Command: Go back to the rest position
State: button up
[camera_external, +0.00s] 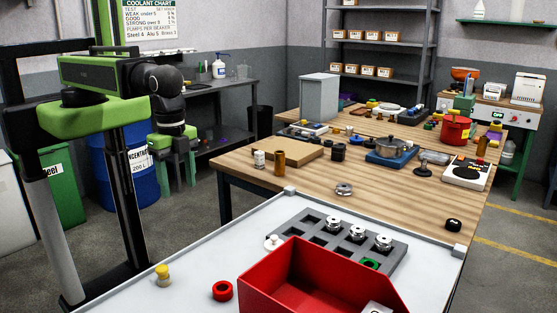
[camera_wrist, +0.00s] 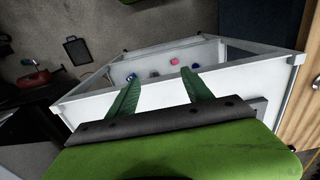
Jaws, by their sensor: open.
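My gripper (camera_external: 178,188) hangs below the black wrist of my arm at the left of the external view, with its green fingers pointing down. It is left of the wooden table (camera_external: 232,168) and clear of the white tray surface (camera_external: 195,262). In the wrist view my gripper (camera_wrist: 160,76) shows two green fingers spread apart with nothing between them. Beyond them is a white, framed, open-topped bay (camera_wrist: 110,97) with several small coloured items inside.
A red bin (camera_external: 268,275) and a grey slotted rack (camera_external: 310,228) holding metal parts stand on the white surface. A blue barrel (camera_external: 105,165) is behind my arm. A grey bench (camera_external: 205,85) stands at the back wall. The wooden table carries many items.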

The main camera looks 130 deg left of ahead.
jog(key=shift+w, duration=0.1)
notch_tip(320, 180, down, 8)
jog(key=b, duration=0.7)
jog(key=shift+r+b, duration=0.2)
jog(key=shift+b, duration=0.1)
